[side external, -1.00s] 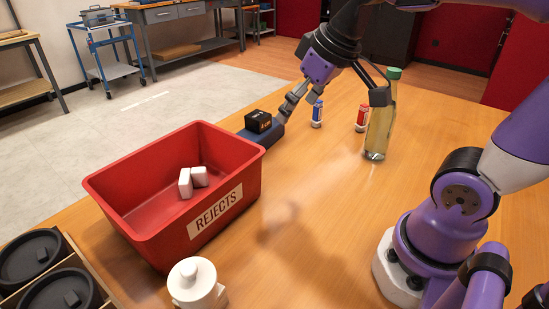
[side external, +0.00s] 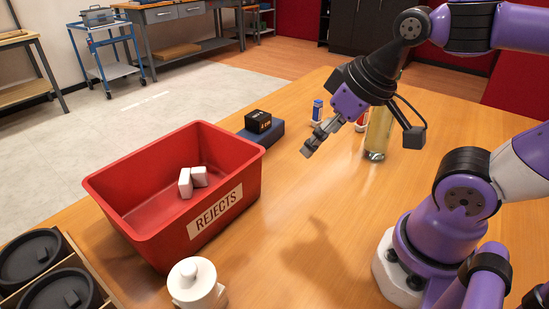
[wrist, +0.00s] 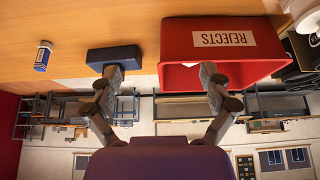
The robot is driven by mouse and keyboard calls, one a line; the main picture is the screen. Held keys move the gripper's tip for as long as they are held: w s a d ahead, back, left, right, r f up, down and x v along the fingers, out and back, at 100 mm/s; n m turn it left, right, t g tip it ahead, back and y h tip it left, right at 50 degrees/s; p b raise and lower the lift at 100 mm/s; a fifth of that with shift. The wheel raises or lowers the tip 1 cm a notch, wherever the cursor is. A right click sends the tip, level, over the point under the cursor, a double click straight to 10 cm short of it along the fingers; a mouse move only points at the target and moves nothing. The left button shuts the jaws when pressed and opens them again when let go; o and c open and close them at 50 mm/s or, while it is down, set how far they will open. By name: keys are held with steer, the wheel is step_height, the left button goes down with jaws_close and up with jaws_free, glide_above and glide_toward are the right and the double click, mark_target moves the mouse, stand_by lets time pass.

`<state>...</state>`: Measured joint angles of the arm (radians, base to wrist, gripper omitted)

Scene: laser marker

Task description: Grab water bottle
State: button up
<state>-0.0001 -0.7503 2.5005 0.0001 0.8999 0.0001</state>
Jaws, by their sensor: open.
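The bottle (side external: 377,138), clear with pale yellow contents, stands upright on the wooden table in the side view. My wrist and forearm hide its upper part, and it does not show in the wrist view. My gripper (side external: 309,150) is to the left of the bottle in the picture, above the table and apart from it. In the wrist view my gripper (wrist: 161,74) has its two fingers spread wide with nothing between them.
A red REJECTS bin (side external: 130,217) holds white blocks. A black box (side external: 258,121) sits on a blue block (side external: 275,133). A small blue-and-white bottle (side external: 317,110) and a partly hidden red one (side external: 361,121) stand behind my gripper. A white jar (side external: 195,284) is in front.

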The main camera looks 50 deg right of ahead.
stand_by(0.6)
step_height(320, 180, up, 8)
steer(key=m+g, duration=0.4)
steer(key=g, duration=0.2)
glide_above(383, 116)
steer(key=w+d, duration=0.1)
steer(key=d, duration=0.2)
steer(key=shift+a+r, duration=0.1)
steer(key=shift+a, duration=0.05)
steer(key=shift+s+f, duration=0.15)
steer(key=shift+f, duration=0.2)
step_height(383, 116, down, 10)
steer(key=shift+s+r, duration=0.1)
steer(key=shift+r, duration=0.1)
jaws_close()
